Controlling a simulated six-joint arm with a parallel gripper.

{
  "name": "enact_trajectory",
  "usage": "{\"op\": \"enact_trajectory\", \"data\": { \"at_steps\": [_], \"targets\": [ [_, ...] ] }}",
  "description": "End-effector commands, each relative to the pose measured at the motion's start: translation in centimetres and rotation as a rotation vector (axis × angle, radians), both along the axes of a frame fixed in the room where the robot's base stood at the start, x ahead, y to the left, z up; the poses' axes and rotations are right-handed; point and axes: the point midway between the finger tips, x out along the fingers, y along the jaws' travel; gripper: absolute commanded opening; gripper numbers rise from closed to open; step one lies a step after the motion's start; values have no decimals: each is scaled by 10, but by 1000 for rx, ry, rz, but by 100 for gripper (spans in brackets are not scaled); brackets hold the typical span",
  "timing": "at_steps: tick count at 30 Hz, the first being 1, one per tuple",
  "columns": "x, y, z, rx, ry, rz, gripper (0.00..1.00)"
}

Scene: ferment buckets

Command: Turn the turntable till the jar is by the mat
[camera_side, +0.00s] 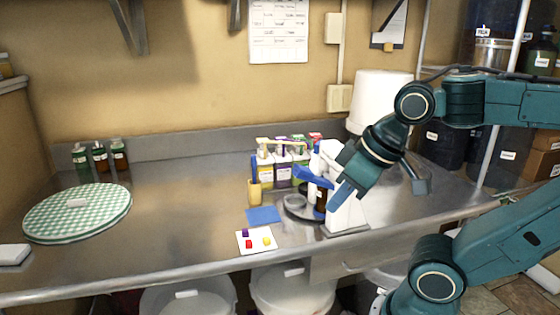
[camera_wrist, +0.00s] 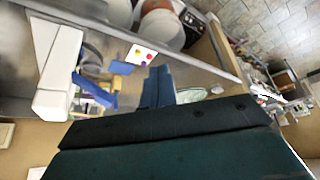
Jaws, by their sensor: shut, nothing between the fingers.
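The turntable (camera_side: 300,217) is a dark round plate on the steel counter, partly hidden by a white device. A brown jar (camera_side: 321,199) stands on its right side, close to the white device. A small clear dish (camera_side: 294,202) is on its left side. The blue mat (camera_side: 264,215) lies flat on the counter just left of the turntable; it also shows in the wrist view (camera_wrist: 122,67). I cannot make out the jar there.
The white device (camera_side: 346,216) with a blue part stands beside the turntable. A white card with coloured blocks (camera_side: 246,245) lies in front of the mat. A yellow cup (camera_side: 254,192) and several bottles (camera_side: 283,172) stand behind.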

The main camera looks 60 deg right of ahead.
Motion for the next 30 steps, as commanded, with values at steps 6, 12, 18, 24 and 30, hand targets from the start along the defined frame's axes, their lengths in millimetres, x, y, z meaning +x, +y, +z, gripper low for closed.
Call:
{"op": "enact_trajectory", "data": {
  "at_steps": [6,12,18,24,30],
  "targets": [
    [0,0,0,0,0,0,0],
    [0,0,0,0,0,0,0],
    [3,-1,4,3,3,-14,35],
    [19,-10,21,22,31,-95,35],
    [50,-32,51,62,80,-254,35]
  ]
}}
